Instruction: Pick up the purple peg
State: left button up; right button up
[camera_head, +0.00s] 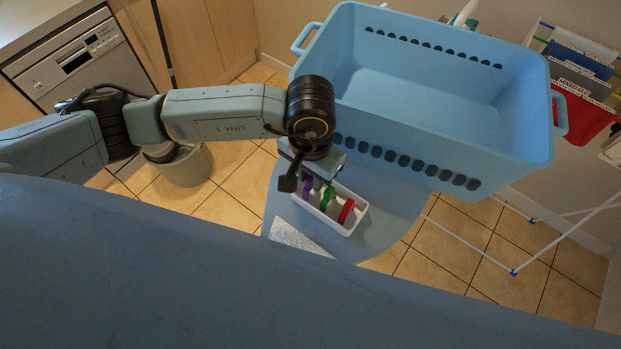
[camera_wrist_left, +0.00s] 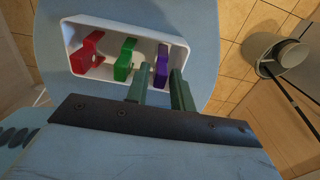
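The purple peg (camera_head: 307,188) stands at one end of a white tray (camera_head: 357,219), beside a green peg (camera_head: 327,198) and a red peg (camera_head: 347,210). My left gripper (camera_head: 312,178) is over that end of the tray. In the left wrist view, its two green fingers (camera_wrist_left: 160,76) are apart. The purple peg (camera_wrist_left: 161,62) shows between their tips, with the green peg (camera_wrist_left: 124,58) left of it and the red peg (camera_wrist_left: 88,52) farther left. I cannot tell whether a finger touches the purple peg. My right gripper is not in view.
The tray sits on a rounded blue table (camera_head: 390,213) beside a pale speckled patch (camera_head: 298,237). A large blue basket (camera_head: 430,95) stands close behind the tray. A bin (camera_head: 183,170) is on the tiled floor at left. A white rack (camera_head: 513,272) stands at right.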

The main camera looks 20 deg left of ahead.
aim_at(311, 184)
pick_arm(q)
notch_tip(311, 184, down, 2)
jog(key=shift+f, duration=0.5)
jog(key=shift+c, duration=0.4)
grip_shut()
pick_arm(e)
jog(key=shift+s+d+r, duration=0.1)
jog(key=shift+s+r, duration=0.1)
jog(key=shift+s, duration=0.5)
